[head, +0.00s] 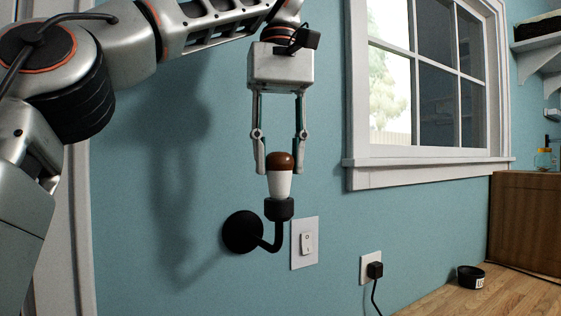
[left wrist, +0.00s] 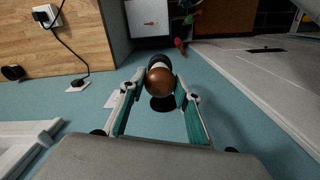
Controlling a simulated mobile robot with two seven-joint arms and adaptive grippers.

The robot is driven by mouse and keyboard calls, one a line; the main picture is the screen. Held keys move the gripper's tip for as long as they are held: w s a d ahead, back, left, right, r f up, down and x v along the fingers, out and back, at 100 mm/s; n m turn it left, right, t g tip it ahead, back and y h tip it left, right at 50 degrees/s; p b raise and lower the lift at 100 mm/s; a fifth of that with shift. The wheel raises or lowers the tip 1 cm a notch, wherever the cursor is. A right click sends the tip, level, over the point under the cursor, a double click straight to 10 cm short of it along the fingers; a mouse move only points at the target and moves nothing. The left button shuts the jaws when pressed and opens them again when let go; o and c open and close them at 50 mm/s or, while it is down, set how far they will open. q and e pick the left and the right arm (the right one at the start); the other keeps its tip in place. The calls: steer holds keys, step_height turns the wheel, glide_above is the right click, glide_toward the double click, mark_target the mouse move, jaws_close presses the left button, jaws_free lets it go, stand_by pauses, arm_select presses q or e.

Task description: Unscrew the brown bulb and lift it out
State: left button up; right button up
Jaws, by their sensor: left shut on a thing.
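The brown bulb (head: 280,162) has a brown dome over a white lower part. It stands upright at the black socket (head: 279,209) of a bent-arm wall lamp, with its white part meeting the socket's top. My left gripper (head: 280,170) points down from above and is shut on the bulb, one finger on each side of its dome. In the left wrist view the bulb (left wrist: 160,77) shows between the two fingertips, its dome facing the camera. The thread inside the socket is hidden. My right gripper is not in view.
The lamp's round black base (head: 240,232) is on the blue wall. A light switch (head: 305,243) is right beside the lamp. An outlet with a black plug (head: 374,270) is lower right. A window sill (head: 420,172) juts out at the right. A black bowl (head: 470,277) sits on the wooden counter.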

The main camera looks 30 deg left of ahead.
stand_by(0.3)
arm_select(q)
steer(key=o, duration=1.2)
steer(key=c, duration=0.4)
